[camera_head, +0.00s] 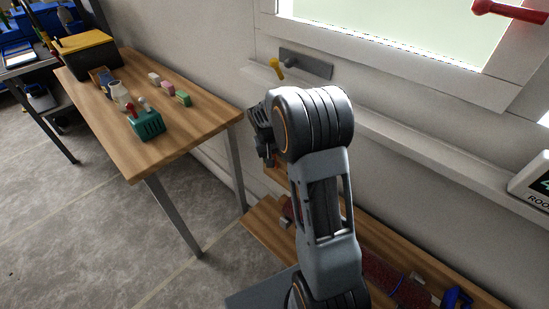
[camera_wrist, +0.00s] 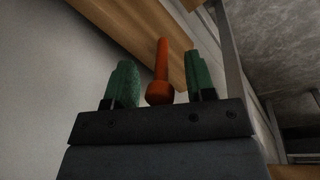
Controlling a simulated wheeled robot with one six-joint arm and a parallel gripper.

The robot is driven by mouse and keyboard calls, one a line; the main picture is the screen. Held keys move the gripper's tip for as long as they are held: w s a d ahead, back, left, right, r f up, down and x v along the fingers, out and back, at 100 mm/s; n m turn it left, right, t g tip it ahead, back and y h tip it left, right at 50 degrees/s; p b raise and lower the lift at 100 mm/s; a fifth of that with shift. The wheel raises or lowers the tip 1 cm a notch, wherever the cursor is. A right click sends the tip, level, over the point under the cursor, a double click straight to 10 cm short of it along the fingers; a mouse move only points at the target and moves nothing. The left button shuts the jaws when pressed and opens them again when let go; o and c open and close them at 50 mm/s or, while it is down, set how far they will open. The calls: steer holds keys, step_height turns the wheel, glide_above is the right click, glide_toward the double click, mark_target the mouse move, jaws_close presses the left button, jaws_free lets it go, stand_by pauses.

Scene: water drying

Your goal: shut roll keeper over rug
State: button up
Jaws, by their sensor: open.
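My gripper (camera_wrist: 158,62) shows in the wrist view with its two green fingers apart. An orange-red rod with a rounded base (camera_wrist: 161,72) shows between the fingers, with a gap on each side. I cannot tell whether it is the roll keeper's handle. In the camera_head view my dark gripper (camera_head: 262,138) is beside the wall, partly behind my arm, and its fingertips are unclear. A dark red textured strip, perhaps the rug (camera_head: 384,277), lies on the low wooden bench (camera_head: 262,222). My arm hides much of that bench. I cannot clearly make out the keeper.
A wooden table (camera_head: 185,125) at left holds a green caddy (camera_head: 147,124), small blocks and a black-and-yellow box (camera_head: 88,55). A yellow lever (camera_head: 276,68) is on a grey wall plate (camera_head: 306,65). A window ledge (camera_head: 430,160) runs above the bench. The left floor is clear.

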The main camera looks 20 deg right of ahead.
steer(key=shift+f, duration=0.1)
jaws_close()
stand_by(0.5)
